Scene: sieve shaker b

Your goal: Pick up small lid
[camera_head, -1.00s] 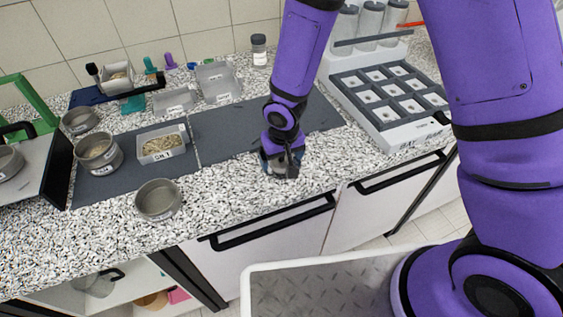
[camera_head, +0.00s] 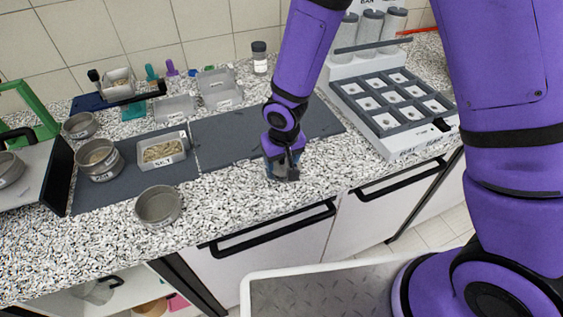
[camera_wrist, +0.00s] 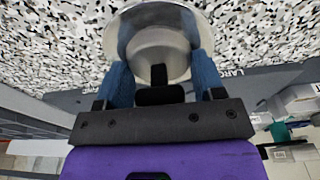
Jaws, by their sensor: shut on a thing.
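The small lid (camera_wrist: 150,25) is a round, shiny metal piece with a raised middle, at the top of the wrist view. My gripper (camera_wrist: 162,62) has its blue fingers on both sides of the lid's raised middle and is shut on it. In the head view my gripper (camera_head: 282,174) points down near the front edge of the speckled counter. There the lid is mostly hidden by the gripper, and I cannot tell whether it touches the counter.
An open round sieve pan (camera_head: 159,206) stands left of my gripper on the speckled counter (camera_head: 230,205). A labelled tray of grains (camera_head: 163,150) and another pan (camera_head: 99,160) sit on the dark mat. A white rack (camera_head: 395,110) stands at the right.

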